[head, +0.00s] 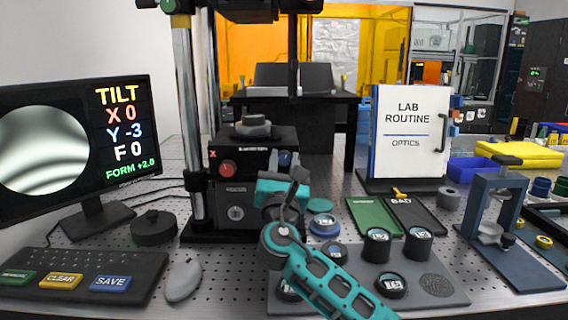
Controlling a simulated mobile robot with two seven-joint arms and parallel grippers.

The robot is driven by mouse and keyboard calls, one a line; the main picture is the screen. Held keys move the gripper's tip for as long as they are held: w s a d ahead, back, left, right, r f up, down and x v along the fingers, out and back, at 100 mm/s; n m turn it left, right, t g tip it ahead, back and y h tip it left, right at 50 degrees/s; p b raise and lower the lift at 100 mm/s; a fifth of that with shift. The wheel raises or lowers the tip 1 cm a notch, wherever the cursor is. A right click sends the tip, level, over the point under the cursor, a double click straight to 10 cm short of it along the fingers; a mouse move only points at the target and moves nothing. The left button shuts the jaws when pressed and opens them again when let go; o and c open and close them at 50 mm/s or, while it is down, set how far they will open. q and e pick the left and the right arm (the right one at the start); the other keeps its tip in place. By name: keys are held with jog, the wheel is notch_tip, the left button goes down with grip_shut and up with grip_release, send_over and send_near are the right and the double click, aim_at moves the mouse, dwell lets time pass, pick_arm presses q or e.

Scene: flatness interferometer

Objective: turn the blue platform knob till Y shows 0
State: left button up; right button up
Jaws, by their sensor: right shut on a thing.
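The monitor (75,150) at the left reads TILT X 0, Y -3, F 0, FORM +2.0, beside a round image with curved dark and light bands. The black interferometer platform (257,145) stands in the middle, with a red knob (228,169) marked X on its front. The blue platform knob (286,158) is on the right of that front, partly hidden by my gripper. My right gripper (287,168), on a teal arm from the lower right, is shut on the blue knob. My left gripper is not in view.
A keyboard (80,275) with coloured keys and a grey mouse (183,278) lie at the front left. A grey tray (435,292) with several round optics sits right of my arm. A blue-grey stand (500,240) and a LAB ROUTINE board (408,132) are farther right.

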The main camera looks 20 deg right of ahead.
jog(key=shift+m, duration=0.3)
jog(key=m+h+b, duration=0.1)
jog(key=m, duration=0.2)
jog(key=shift+a+f+g+h+b, duration=0.1)
jog(key=shift+g+h+b, duration=0.2)
jog(key=shift+g+h, duration=0.1)
jog(key=shift+m+g+h+b, duration=0.25)
jog(key=shift+m+g+h, duration=0.25)
jog(key=shift+m, duration=0.95)
jog(key=shift+m+g+h+b, duration=0.25)
jog(key=shift+m+g+h, duration=0.25)
jog(key=shift+m, duration=1.25)
jog(key=o, duration=1)
jog(key=shift+o, duration=0.2)
jog(key=v, duration=1.2)
jog(key=shift+s+a+r, duration=0.25)
jog(key=shift+s+a, duration=0.05)
jog(key=shift+s, duration=0.1)
